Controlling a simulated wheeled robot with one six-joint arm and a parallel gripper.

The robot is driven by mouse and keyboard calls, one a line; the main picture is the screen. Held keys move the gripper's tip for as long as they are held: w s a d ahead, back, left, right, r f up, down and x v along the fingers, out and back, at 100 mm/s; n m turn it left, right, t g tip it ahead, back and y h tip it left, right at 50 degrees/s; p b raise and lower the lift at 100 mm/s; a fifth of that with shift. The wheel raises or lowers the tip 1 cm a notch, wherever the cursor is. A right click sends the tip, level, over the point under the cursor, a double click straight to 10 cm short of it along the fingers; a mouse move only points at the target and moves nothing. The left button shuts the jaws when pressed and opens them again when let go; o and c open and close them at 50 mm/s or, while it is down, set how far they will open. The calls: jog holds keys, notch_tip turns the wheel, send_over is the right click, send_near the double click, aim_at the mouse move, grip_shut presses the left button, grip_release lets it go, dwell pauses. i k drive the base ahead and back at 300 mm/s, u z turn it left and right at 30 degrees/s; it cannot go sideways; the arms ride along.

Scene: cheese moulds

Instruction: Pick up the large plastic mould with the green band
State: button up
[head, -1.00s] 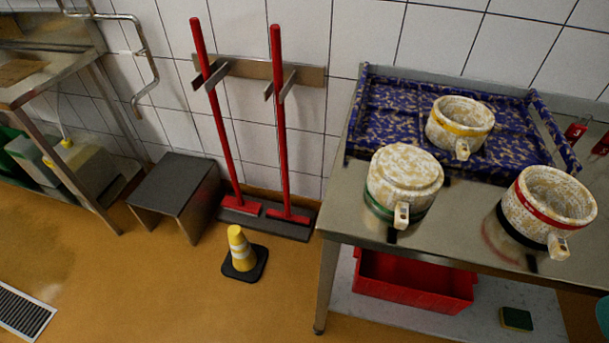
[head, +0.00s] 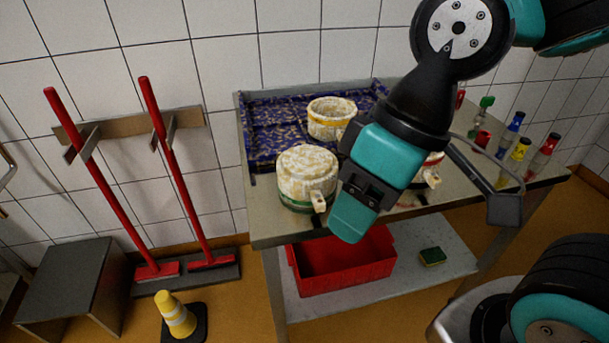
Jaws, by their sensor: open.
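The mould with the green band (head: 306,174) stands on the steel table in the head view, near the table's left front. It is cream and mottled, its top looks closed, and its handle points toward the front right. The green band shows low on its side. My gripper (head: 353,218) is just right of this mould in the picture, apart from its handle, with its end pointing down. It is open, though its fingers overlap in this view. A mould with a yellow band (head: 328,130) stands behind on the blue patterned tray (head: 262,142). A mould with a red band (head: 433,172) is mostly hidden by my arm.
Several small bottles with coloured caps (head: 517,150) stand at the table's right. A red crate (head: 345,268) and a sponge (head: 432,256) are on the lower shelf. A yellow cone (head: 176,315), a dark stool (head: 70,283) and red-handled tools (head: 178,160) are at left.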

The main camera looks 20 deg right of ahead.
aim_at(307, 174)
jog(key=z, duration=3.05)
jog(key=k, duration=0.9)
jog(key=u, duration=1.2)
